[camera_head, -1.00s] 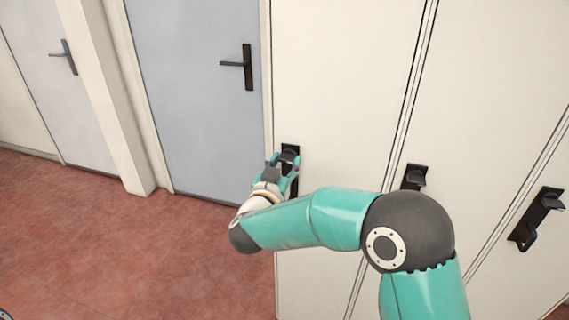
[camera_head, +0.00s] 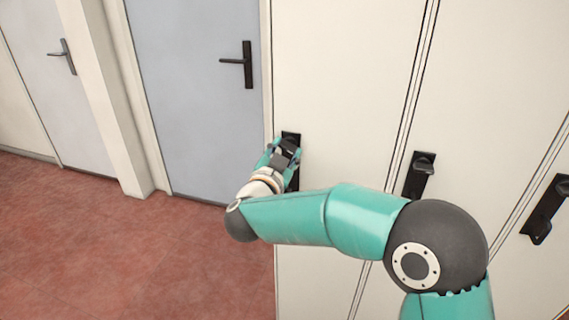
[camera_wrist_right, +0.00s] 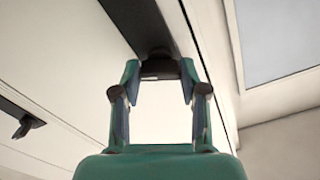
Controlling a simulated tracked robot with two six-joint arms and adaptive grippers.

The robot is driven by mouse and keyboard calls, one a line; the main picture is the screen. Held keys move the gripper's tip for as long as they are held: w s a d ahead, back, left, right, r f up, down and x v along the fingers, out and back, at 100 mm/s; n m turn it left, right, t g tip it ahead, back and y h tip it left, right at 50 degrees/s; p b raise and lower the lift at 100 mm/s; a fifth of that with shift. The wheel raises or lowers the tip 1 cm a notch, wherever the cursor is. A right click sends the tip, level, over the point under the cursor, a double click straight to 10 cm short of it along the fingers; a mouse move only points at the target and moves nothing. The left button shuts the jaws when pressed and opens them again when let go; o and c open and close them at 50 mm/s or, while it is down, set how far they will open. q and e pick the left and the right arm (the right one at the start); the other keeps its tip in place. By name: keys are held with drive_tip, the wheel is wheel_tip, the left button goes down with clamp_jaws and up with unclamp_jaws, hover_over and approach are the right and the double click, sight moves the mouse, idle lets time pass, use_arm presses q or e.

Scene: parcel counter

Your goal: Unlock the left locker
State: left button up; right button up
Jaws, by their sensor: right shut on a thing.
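The left locker (camera_head: 345,75) is a tall cream door right of the blue-grey door. Its black lock plate (camera_head: 291,137) sits near the door's left edge, with a dark knob that also shows in the right wrist view (camera_wrist_right: 158,64). My right gripper (camera_head: 284,148) is at this plate and shut on the knob; the wrist view shows its two fingertips (camera_wrist_right: 158,75) on either side of the knob. In the head view the gripper covers most of the knob and part of the plate. My left gripper is not in view.
More cream lockers stand to the right, with black lock plates and knobs (camera_head: 420,172) and (camera_head: 545,208). A blue-grey door (camera_head: 195,90) with a black lever handle (camera_head: 240,63) is left of the locker. Red floor (camera_head: 110,250) is clear at lower left.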

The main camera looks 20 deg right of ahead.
drive_tip(key=m+b, duration=0.8)
drive_tip(key=shift+f, duration=0.3)
drive_tip(key=shift+d+r+m+b, duration=0.1)
drive_tip(key=shift+m+b, duration=1.7)
drive_tip(key=shift+m, duration=0.7)
drive_tip(key=o, duration=1.1)
drive_tip(key=shift+o, duration=0.2)
drive_tip(key=shift+s+r, duration=0.1)
drive_tip(key=shift+s+a, duration=0.15)
drive_tip(key=shift+a, duration=0.05)
drive_tip(key=v, duration=1.1)
drive_tip(key=shift+s, duration=0.15)
drive_tip(key=shift+a, duration=0.15)
